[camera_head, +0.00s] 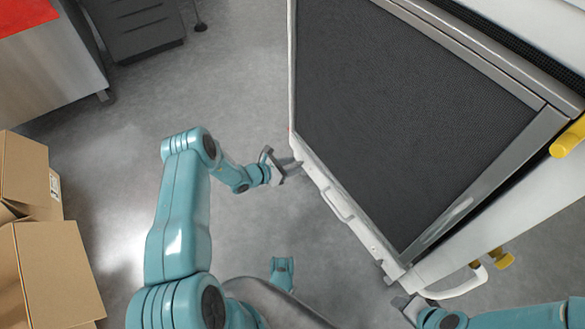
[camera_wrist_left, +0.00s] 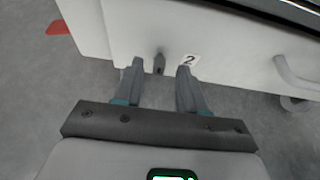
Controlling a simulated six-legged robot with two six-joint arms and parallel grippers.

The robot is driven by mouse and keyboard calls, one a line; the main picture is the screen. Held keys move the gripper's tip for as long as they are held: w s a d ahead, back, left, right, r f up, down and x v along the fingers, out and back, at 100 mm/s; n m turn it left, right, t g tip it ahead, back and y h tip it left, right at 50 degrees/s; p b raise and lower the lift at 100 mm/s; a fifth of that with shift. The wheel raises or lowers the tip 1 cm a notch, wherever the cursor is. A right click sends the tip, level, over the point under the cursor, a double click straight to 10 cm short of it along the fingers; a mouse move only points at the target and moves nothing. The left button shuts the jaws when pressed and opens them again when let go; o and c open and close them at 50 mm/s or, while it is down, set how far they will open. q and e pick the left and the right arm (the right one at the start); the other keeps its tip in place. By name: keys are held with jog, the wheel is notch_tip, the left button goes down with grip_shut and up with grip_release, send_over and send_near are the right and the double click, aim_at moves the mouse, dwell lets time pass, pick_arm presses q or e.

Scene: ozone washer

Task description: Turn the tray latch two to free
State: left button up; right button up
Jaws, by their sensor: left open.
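Tray latch two (camera_wrist_left: 160,63) is a small dark grey tab on the pale front face of the tray (camera_wrist_left: 232,50). A white label with a "2" (camera_wrist_left: 188,60) is just right of it. In the left wrist view my left gripper (camera_wrist_left: 161,72) is open, with one finger on each side of the latch; I cannot tell if either touches it.
The washer's dark mesh panel (camera_head: 405,105) fills the upper right. A white handle (camera_head: 458,286) and yellow fittings (camera_head: 568,137) are at the right. Cardboard boxes (camera_head: 55,270) stand at the left. Grey floor between is clear.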

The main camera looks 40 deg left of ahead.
pick_arm(q)
jog(key=shift+w+d, duration=0.1)
jog(key=shift+w, duration=0.15)
jog(key=shift+f, duration=0.1)
grip_shut()
